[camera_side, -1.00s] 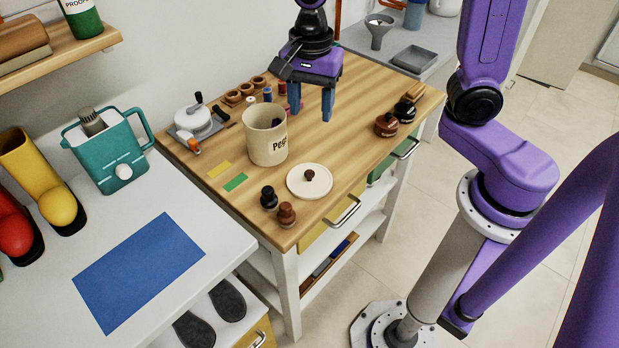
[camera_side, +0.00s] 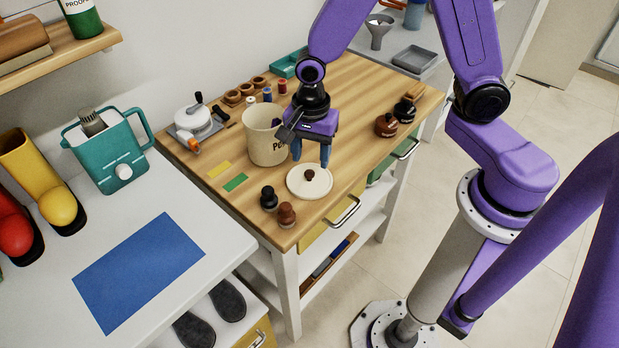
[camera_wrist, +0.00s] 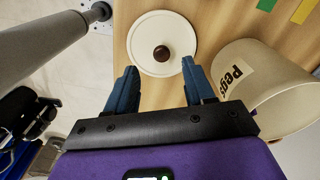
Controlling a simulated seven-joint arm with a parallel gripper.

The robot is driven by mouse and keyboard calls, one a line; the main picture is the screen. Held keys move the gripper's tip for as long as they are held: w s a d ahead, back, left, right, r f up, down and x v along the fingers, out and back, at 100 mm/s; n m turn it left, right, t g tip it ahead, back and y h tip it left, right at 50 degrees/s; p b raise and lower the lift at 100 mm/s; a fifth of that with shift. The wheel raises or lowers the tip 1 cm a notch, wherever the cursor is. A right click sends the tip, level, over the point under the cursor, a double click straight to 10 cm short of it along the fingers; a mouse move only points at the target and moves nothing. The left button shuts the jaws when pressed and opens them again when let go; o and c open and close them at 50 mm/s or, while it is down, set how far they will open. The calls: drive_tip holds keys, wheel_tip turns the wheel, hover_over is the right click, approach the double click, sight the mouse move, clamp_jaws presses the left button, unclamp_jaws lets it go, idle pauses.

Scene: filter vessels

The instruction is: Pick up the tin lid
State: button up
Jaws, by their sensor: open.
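The tin lid (camera_side: 301,184) is a cream disc with a dark brown knob, lying flat on the wooden worktop in the side view. In the wrist view the lid (camera_wrist: 150,30) lies just ahead of the fingertips, its knob roughly between their lines. My gripper (camera_side: 311,158) is open and empty, with blue fingers above the worktop at the lid's far edge. Its fingers also show spread apart in the wrist view (camera_wrist: 160,72).
A black peg (camera_side: 268,198) and a brown peg (camera_side: 286,214) stand close to the lid's near left side. Yellow (camera_side: 219,169) and green (camera_side: 236,182) strips lie left of it. Two dark jars (camera_side: 386,125) stand at the right. The worktop right of the lid is clear.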

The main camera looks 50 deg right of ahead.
sight(309, 173)
drive_tip(key=shift+w+a+f, duration=0.1)
drive_tip(key=shift+f, duration=2.25)
clamp_jaws()
